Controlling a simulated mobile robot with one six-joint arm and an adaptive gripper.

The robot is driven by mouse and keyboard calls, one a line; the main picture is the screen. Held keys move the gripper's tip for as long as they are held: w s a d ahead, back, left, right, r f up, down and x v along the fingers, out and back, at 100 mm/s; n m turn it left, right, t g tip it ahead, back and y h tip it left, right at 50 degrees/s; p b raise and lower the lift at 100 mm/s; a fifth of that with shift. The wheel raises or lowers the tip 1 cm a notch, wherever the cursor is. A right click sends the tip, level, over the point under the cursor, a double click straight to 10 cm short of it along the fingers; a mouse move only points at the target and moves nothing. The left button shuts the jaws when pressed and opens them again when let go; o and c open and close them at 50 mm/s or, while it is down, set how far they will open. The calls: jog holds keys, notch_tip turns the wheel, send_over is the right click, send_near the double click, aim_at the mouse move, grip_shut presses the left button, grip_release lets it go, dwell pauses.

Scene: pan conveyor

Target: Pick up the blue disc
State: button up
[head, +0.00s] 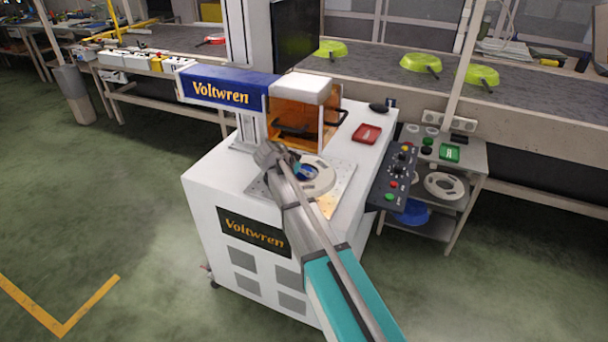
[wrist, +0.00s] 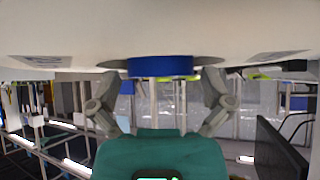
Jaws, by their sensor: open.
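The blue disc (head: 312,172) lies in the round opening of a white ring (head: 322,184) on the machine's worktop, partly hidden by my arm in the head view. In the wrist view the blue disc (wrist: 160,66) shows as a band at the top centre, below the pale ring surface. My gripper (wrist: 158,84) has its fingers spread, one on each side of the disc, with a visible gap to it. Nothing is between the fingers. In the head view the fingers are mostly hidden behind my wrist.
The white machine has an orange-shielded housing (head: 297,113) behind the ring and a button panel (head: 392,180) at right. A red tray (head: 366,134) lies on its top. A side cart holds another white ring (head: 444,186) and a blue item (head: 412,212) below. Green pans (head: 421,62) lie on the conveyor.

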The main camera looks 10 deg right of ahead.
dwell(0.3)
jog(key=c, duration=1.1)
jog(key=shift+o, duration=0.2)
jog(key=shift+r, duration=0.15)
jog(key=shift+p+v, duration=0.75)
jog(key=shift+v, duration=0.15)
jog(key=s+a+r+p, duration=0.6)
jog(key=s+a, duration=0.1)
jog(key=a, duration=0.3)
jog(key=shift+s+r, duration=0.3)
jog(key=shift+s, duration=0.1)
